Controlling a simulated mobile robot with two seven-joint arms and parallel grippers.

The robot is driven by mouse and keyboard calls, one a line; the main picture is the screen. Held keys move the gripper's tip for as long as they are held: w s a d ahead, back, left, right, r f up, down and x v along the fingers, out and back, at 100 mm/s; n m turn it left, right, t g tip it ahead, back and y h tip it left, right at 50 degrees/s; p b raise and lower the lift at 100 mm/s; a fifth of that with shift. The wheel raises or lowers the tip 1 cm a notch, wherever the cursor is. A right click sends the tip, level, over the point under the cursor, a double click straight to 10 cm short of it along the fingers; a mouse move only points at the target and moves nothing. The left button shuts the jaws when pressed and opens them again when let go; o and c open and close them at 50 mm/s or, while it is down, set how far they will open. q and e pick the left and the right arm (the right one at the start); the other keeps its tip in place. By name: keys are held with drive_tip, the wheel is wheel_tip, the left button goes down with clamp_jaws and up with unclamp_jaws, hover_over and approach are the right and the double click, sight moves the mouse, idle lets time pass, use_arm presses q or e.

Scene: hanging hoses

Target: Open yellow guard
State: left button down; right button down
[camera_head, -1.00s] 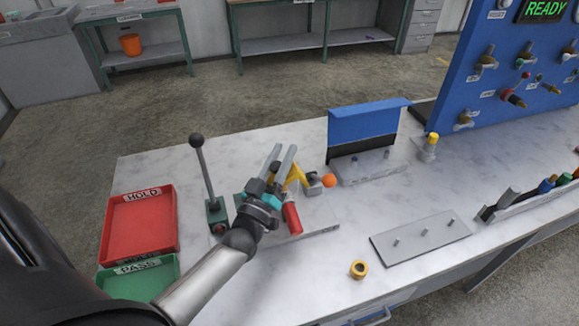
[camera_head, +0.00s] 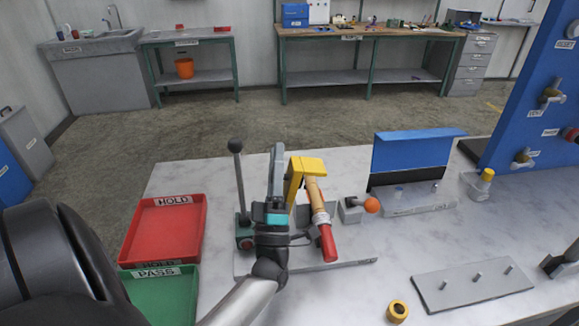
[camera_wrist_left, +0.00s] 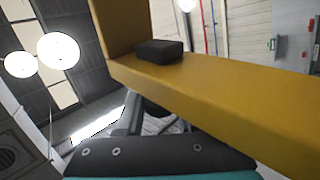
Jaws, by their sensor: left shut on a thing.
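The yellow guard (camera_head: 308,165) stands up at the middle of the bench, an angular piece with a flat top. My left gripper (camera_head: 277,160) points upward at its left side and is shut on it. In the left wrist view a yellow bar of the guard (camera_wrist_left: 215,95) crosses close to the camera, with a black finger pad (camera_wrist_left: 160,51) against it. A brass and red cylindrical piece (camera_head: 322,220) leans just right of the guard. The gripper hides part of the guard's lower end and mount. My right gripper is not in view.
A lever with a black knob (camera_head: 236,147) stands close to the left of my gripper. Red (camera_head: 202,222) and green (camera_head: 194,292) trays lie further left. A fixture with an orange ball (camera_head: 371,204) and a blue-lidded fixture (camera_head: 420,150) stand right. A pegged plate (camera_head: 440,292) lies front right.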

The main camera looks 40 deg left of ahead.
use_arm(q)
drive_tip(key=shift+s+a+f+n+g+y+b, duration=0.1)
drive_tip(key=shift+s+a+n+g+y+b, duration=0.15)
drive_tip(key=shift+n+g+y, duration=0.4)
drive_tip(key=shift+s+a+n+g+y+b, duration=0.2)
drive_tip(key=shift+s+n+g+y, duration=0.15)
drive_tip(key=shift+n+y, duration=0.45)
drive_tip(key=c, duration=0.5)
unclamp_jaws()
drive_tip(key=shift+h, duration=0.35)
drive_tip(key=shift+c, duration=0.2)
drive_tip(key=b+v, duration=0.2)
drive_tip(key=v, duration=1)
